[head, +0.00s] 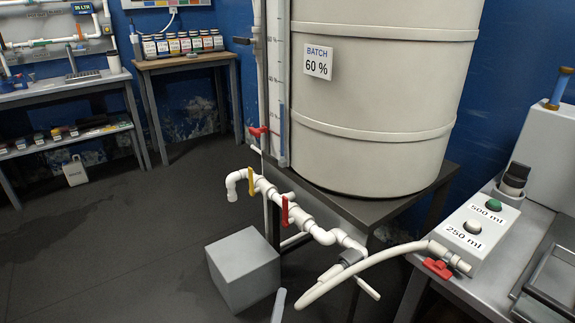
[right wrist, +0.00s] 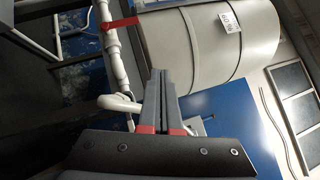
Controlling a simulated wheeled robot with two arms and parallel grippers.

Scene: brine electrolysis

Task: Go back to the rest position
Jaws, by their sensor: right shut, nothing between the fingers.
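My right gripper (right wrist: 161,75) shows in the right wrist view. Its two grey fingers with red parts at the base lie together, shut, with nothing between them. Behind the fingertips is the large cream tank, with a white pipe and a red handle (right wrist: 120,23) to its left. The fingers look apart from these, but the distance is hard to tell. I cannot clearly make out the right gripper in the head view. My left gripper is not in view.
The tank (head: 385,90), labelled BATCH 60 %, stands on a dark stand. White pipes (head: 268,188) with yellow and red handles stick out in front. A grey block (head: 243,270) is below. A hose (head: 380,262) runs to a dosing box (head: 475,232) at right.

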